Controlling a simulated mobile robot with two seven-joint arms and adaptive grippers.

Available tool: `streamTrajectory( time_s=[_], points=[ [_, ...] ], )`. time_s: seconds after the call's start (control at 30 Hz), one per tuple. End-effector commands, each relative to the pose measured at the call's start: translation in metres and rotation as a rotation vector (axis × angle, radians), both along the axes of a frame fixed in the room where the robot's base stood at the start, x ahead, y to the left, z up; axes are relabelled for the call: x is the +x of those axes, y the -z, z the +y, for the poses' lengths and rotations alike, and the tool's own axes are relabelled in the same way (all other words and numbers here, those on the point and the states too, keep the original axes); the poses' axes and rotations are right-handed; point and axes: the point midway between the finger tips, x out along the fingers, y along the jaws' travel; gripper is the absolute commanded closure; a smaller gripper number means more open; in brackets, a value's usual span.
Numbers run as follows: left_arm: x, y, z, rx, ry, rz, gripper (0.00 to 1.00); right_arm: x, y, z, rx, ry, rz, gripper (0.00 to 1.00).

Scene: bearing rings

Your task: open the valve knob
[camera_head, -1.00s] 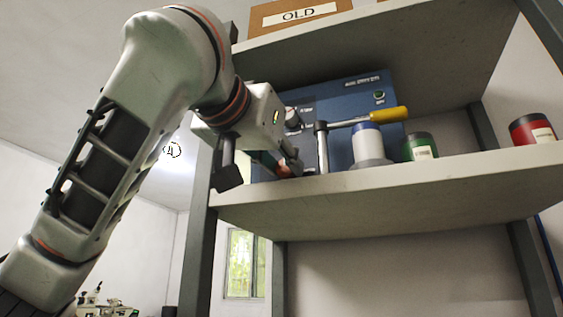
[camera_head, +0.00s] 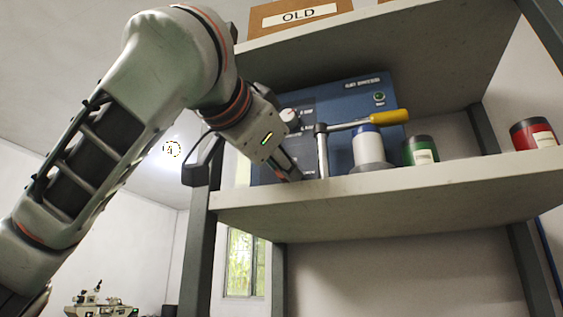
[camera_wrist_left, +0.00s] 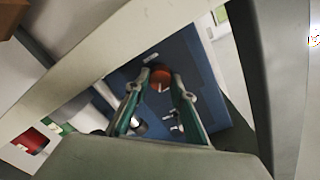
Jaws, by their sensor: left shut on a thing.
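The valve knob (camera_wrist_left: 160,77) is a round orange-red knob on the face of a blue device box (camera_head: 345,103), seen in the left wrist view between my fingertips. My left gripper (camera_wrist_left: 160,84) is shut on it, one finger on each side. In the head view my left gripper (camera_head: 293,171) reaches to the lower left of the box, just above the shelf, and the knob is hidden behind the fingers. My right gripper is in neither view.
A metal post with a yellow-handled lever (camera_head: 365,121) stands right of my gripper on the shelf (camera_head: 400,182). A white spool with a blue top (camera_head: 368,147), a green can (camera_head: 420,150) and a red can (camera_head: 534,133) stand further right. The rack upright (camera_head: 197,240) is close below my wrist.

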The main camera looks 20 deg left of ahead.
Motion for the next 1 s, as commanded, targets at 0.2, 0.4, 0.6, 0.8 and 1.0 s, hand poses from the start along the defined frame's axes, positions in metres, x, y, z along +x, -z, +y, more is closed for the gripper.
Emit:
streamTrajectory(
  time_s=[0.2, 0.4, 0.6, 0.8, 1.0],
  points=[
    [-0.001, -0.002, 0.0, 0.207, -0.001, -0.01, 0.98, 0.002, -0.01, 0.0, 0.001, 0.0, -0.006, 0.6],
    [-0.001, -0.002, 0.0, 0.395, -0.001, -0.015, 0.98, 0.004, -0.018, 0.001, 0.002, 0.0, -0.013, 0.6],
    [-0.001, -0.002, -0.001, 0.586, -0.002, -0.022, 0.98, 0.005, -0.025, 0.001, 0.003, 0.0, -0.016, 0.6],
    [-0.001, -0.001, -0.001, 0.758, -0.001, -0.027, 0.98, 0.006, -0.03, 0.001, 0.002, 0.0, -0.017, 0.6],
    [-0.001, -0.001, -0.001, 0.894, 0.0, -0.031, 0.98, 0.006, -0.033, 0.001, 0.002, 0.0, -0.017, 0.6]
  ],
)
